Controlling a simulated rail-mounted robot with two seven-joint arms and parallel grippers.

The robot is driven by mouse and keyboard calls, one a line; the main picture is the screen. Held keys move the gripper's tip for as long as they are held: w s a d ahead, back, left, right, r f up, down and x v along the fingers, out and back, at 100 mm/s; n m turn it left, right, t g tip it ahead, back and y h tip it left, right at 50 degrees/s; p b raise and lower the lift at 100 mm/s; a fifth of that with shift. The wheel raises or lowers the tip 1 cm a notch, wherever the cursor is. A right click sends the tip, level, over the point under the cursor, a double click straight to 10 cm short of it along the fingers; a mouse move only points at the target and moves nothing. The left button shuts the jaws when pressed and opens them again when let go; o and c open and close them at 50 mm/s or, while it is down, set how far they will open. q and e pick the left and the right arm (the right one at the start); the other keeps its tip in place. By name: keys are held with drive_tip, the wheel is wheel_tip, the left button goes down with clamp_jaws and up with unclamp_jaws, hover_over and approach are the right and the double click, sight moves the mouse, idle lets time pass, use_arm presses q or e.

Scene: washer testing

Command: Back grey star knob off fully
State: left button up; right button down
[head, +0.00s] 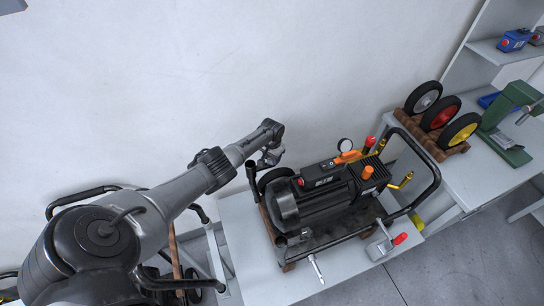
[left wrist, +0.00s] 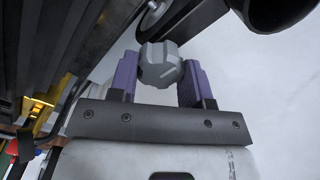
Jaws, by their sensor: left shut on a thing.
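The grey star knob (left wrist: 161,66) sits between the two purple fingers of my left gripper (left wrist: 160,75) in the left wrist view. The gripper is shut on it. Behind the knob are a wheel and dark frame parts. In the head view my left gripper (head: 268,158) is at the far left end of the black pressure washer (head: 318,198), by its frame tube. The knob cannot be made out there. Whether the knob is still on its thread is hidden. My right gripper is in neither view.
The washer stands on a light bench (head: 240,228) against a pale wall. Its handle tube (head: 434,178) rises at the right. Three spare wheels (head: 441,112) sit in a wooden rack, with a green press (head: 498,130) beyond. A red-handled clamp (head: 383,246) is at the front.

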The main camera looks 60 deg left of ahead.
use_arm(q)
drive_tip(key=shift+r, duration=0.1)
idle(0.3)
drive_tip(key=o, duration=0.9)
drive_tip(key=shift+r+p, duration=0.3)
drive_tip(key=shift+r, duration=0.1)
wheel_tip(320, 180, up, 13)
drive_tip(key=shift+f+p, duration=0.1)
drive_tip(key=shift+p, duration=1.05)
